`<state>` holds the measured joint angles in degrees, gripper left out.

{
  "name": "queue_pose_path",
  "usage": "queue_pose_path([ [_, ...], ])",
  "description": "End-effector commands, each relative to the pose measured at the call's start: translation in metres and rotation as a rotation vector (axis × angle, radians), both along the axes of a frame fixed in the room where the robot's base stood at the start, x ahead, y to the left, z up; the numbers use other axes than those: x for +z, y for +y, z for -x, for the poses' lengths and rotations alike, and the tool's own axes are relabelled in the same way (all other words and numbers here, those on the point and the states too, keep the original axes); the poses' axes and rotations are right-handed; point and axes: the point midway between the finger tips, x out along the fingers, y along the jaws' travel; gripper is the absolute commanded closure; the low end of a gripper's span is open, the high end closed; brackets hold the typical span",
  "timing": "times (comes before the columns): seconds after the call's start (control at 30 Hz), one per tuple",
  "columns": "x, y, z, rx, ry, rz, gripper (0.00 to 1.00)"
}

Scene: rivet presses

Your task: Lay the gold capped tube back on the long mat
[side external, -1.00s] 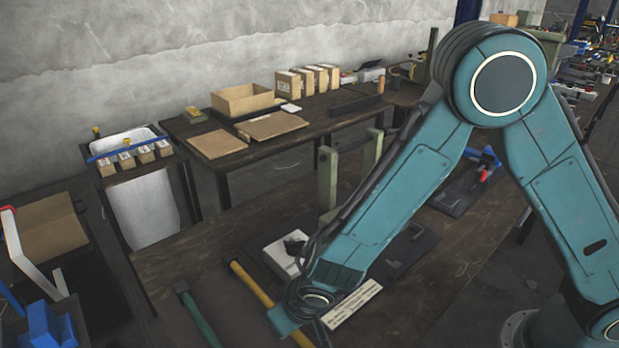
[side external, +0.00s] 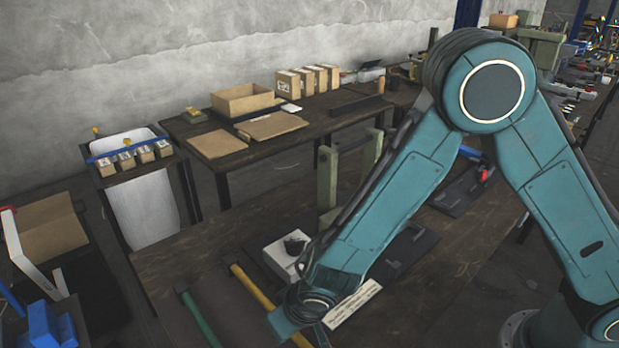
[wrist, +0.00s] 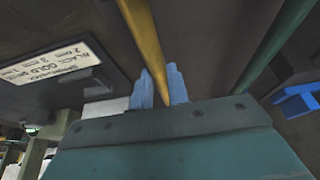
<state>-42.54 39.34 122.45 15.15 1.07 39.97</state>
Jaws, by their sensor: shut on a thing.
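The gold tube (wrist: 142,30) runs between the two pale blue fingers of my gripper (wrist: 159,72) in the wrist view, and the gripper is shut on it. In the side external view the gold tube (side external: 255,290) slants beside my wrist, with a dark cap at its far end; its near end is cut off by the frame. The dark mat (side external: 225,295) lies under and around it. I cannot tell whether the tube touches the mat or hangs just above it. My fingers are mostly hidden behind my wrist in the side external view.
A green tube (side external: 203,320) lies to the left of the gold one. A white printed card (side external: 352,303) and a white block (side external: 283,256) are near my wrist on the right and behind. Green uprights (side external: 327,178) stand farther back. A blue object (wrist: 298,100) is at the right of the wrist view.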

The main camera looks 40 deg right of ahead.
Motion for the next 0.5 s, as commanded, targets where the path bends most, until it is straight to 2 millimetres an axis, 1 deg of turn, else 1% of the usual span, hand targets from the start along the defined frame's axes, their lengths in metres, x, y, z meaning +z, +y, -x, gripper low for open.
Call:
queue_pose_path([
  [0.23, -0.0033, 0.0002, -0.0003, 0.0, -0.001, 0.0, 1.0],
  [0.27, -0.003, 0.0002, -0.0004, 0.0, -0.001, -0.001, 0.77],
  [0.3, -0.003, 0.0002, -0.0004, 0.0, -0.001, -0.001, 0.7],
  [0.37, -0.0029, 0.0002, -0.0003, 0.0, -0.001, -0.001, 0.58],
  [0.5, -0.0029, 0.0002, -0.0003, 0.0, -0.001, 0.0, 0.58],
])
